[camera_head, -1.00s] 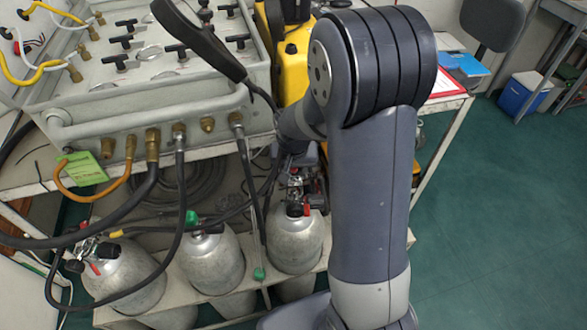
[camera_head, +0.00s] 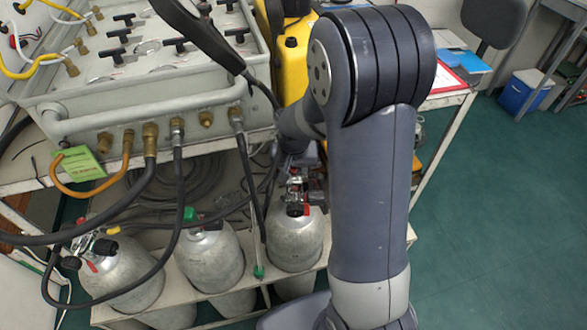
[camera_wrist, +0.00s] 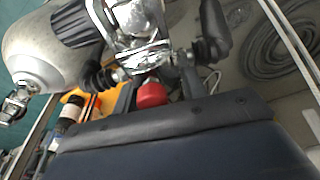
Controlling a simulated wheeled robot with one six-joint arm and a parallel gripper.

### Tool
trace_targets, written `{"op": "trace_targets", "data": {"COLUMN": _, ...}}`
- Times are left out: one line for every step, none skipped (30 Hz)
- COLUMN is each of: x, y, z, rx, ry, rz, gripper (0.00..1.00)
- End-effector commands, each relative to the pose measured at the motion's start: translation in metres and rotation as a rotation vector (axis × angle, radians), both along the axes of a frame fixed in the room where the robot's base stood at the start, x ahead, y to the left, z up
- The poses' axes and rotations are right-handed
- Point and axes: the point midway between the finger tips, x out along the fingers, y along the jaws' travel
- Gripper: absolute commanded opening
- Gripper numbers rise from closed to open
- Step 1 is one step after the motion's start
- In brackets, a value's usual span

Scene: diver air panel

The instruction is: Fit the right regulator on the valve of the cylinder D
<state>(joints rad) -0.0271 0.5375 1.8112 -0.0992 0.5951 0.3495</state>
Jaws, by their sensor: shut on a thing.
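Three grey cylinders stand in the low rack in the head view: left (camera_head: 122,280), middle (camera_head: 212,262) and right (camera_head: 295,245). I cannot read which is D. The left one has chrome fittings on its valve; the middle one has a green cap (camera_head: 190,215). My gripper (camera_wrist: 155,85) is shut on a chrome regulator (camera_wrist: 140,55) with black knobs and a red part (camera_wrist: 151,95). In the head view the regulator (camera_head: 295,186) is just above the right cylinder's valve; whether they touch is unclear. My arm hides part of this area. A cylinder (camera_wrist: 35,55) shows upper left in the wrist view.
The grey air panel (camera_head: 150,95) overhangs the rack, with black hoses (camera_head: 178,190) hanging before the left and middle cylinders. A yellow case (camera_head: 291,65) stands behind. Coiled hose (camera_wrist: 275,45) lies in the wrist view's upper right.

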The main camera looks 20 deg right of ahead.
Motion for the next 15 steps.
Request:
{"op": "trace_targets", "data": {"x": 0.0006, "y": 0.0001, "z": 0.0008, "rx": 0.0, "ry": -0.002, "rz": 0.0, "gripper": 0.0}}
{"op": "trace_targets", "data": {"x": 0.0006, "y": 0.0001, "z": 0.0009, "rx": 0.0, "ry": -0.002, "rz": 0.0, "gripper": 0.0}}
{"op": "trace_targets", "data": {"x": 0.0006, "y": 0.0001, "z": 0.0009, "rx": 0.0, "ry": -0.002, "rz": 0.0, "gripper": 0.0}}
{"op": "trace_targets", "data": {"x": 0.0006, "y": 0.0001, "z": 0.0009, "rx": 0.0, "ry": -0.002, "rz": 0.0, "gripper": 0.0}}
{"op": "trace_targets", "data": {"x": 0.0006, "y": 0.0001, "z": 0.0008, "rx": 0.0, "ry": -0.002, "rz": 0.0, "gripper": 0.0}}
{"op": "trace_targets", "data": {"x": 0.0006, "y": 0.0001, "z": 0.0007, "rx": 0.0, "ry": -0.002, "rz": 0.0, "gripper": 0.0}}
{"op": "trace_targets", "data": {"x": 0.0005, "y": 0.0001, "z": 0.0005, "rx": 0.0, "ry": -0.002, "rz": 0.0, "gripper": 0.0}}
{"op": "trace_targets", "data": {"x": 0.0005, "y": 0.0001, "z": 0.0001, "rx": 0.0, "ry": -0.002, "rz": 0.0, "gripper": 0.0}}
{"op": "trace_targets", "data": {"x": 0.0005, "y": 0.0001, "z": -0.0005, "rx": 0.0, "ry": -0.002, "rz": 0.0, "gripper": 0.0}}
{"op": "trace_targets", "data": {"x": 0.0006, "y": 0.0001, "z": -0.001, "rx": 0.0, "ry": -0.002, "rz": 0.0, "gripper": 0.0}}
{"op": "trace_targets", "data": {"x": 0.0005, "y": 0.0001, "z": -0.0017, "rx": 0.0, "ry": -0.002, "rz": 0.0, "gripper": 0.0}}
{"op": "trace_targets", "data": {"x": 0.0005, "y": 0.0001, "z": -0.0027, "rx": 0.0, "ry": -0.002, "rz": 0.0, "gripper": 0.0}}
{"op": "trace_targets", "data": {"x": 0.0006, "y": 0.0001, "z": -0.0035, "rx": 0.0, "ry": -0.002, "rz": 0.0, "gripper": 0.0}}
{"op": "trace_targets", "data": {"x": 0.0005, "y": 0.0001, "z": -0.0042, "rx": 0.0, "ry": -0.002, "rz": 0.0, "gripper": 0.0}}
{"op": "trace_targets", "data": {"x": 0.0005, "y": 0.0001, "z": -0.0052, "rx": 0.0, "ry": -0.002, "rz": 0.0, "gripper": 0.0}}
